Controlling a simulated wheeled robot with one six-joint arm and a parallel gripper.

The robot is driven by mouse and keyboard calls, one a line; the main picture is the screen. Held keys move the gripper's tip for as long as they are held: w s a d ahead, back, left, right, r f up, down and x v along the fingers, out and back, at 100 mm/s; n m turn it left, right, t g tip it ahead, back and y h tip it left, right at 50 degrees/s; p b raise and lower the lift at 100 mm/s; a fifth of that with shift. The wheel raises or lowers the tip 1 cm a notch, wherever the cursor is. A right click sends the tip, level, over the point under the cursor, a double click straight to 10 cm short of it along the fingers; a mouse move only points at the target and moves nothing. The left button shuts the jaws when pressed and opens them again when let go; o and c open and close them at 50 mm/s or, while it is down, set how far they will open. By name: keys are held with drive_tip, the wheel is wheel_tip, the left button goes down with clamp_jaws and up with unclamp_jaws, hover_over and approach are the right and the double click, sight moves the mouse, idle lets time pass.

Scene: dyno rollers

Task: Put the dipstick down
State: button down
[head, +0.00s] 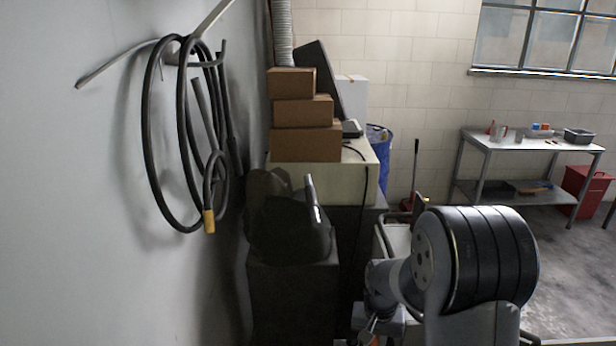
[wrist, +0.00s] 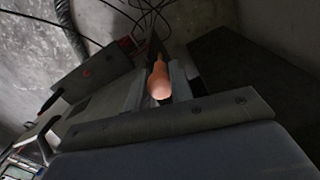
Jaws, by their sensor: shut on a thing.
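In the wrist view, the dipstick's orange handle (wrist: 158,80) points toward the camera, between the grey fingers of my gripper (wrist: 160,72). The gripper is shut on it. A dark, narrow part extends beyond the handle, but its far end is hard to make out in the shadow. In the head view, my arm fills the lower right, and I cannot make out the dipstick or the fingertips there.
A black hose (head: 183,140) hangs on the left wall. Cardboard boxes (head: 305,143) stand on a pale cabinet (head: 362,172), beside a black bag (head: 285,228). A metal workbench (head: 478,142) holding small items stands at the back right. Loose black cables (wrist: 145,12) show in the wrist view.

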drive_tip(key=shift+f+n, duration=1.3)
drive_tip(key=shift+f, duration=1.05)
